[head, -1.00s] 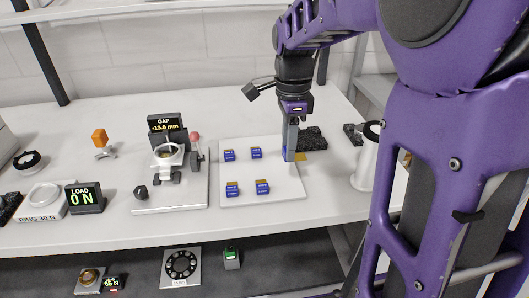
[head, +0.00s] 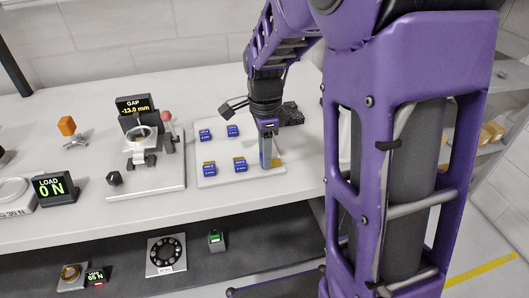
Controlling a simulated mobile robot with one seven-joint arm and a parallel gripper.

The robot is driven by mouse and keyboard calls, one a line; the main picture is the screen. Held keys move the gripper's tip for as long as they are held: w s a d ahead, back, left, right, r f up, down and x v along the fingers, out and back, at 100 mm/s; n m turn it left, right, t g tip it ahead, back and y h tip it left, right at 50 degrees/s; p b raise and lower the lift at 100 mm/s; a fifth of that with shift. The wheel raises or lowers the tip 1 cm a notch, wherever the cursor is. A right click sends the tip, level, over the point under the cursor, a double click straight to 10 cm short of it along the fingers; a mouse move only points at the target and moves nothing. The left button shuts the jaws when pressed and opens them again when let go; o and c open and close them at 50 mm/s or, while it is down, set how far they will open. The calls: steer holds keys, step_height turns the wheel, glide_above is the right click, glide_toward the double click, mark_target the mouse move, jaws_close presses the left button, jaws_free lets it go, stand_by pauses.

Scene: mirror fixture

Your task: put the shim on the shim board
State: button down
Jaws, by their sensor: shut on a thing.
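My gripper (head: 266,163) points straight down at the right front part of the white shim board (head: 215,150). It is shut on a small gold shim (head: 277,162), which shows at the right side of the fingertips. I cannot tell whether the shim touches the board. On the board stand several blue labelled blocks: two at the back, the left one (head: 205,135) and the right one (head: 233,131), and two nearer the front (head: 209,168) and (head: 240,165). All show some gold on top. The gripper is right of the front right block.
Left of the board is a fixture with a gap display (head: 133,105) reading -13.0 mm and a red-knobbed lever (head: 166,117). A load display (head: 54,188) reads 0 N. The front table strip is clear.

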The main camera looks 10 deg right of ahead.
steer(key=shift+f, duration=0.15)
steer(key=c, duration=0.5)
jaws_free()
steer(key=shift+c, duration=0.2)
step_height(320, 180, up, 12)
steer(key=p, duration=0.2)
steer(key=shift+r, duration=0.2)
steer(key=shift+w, duration=0.1)
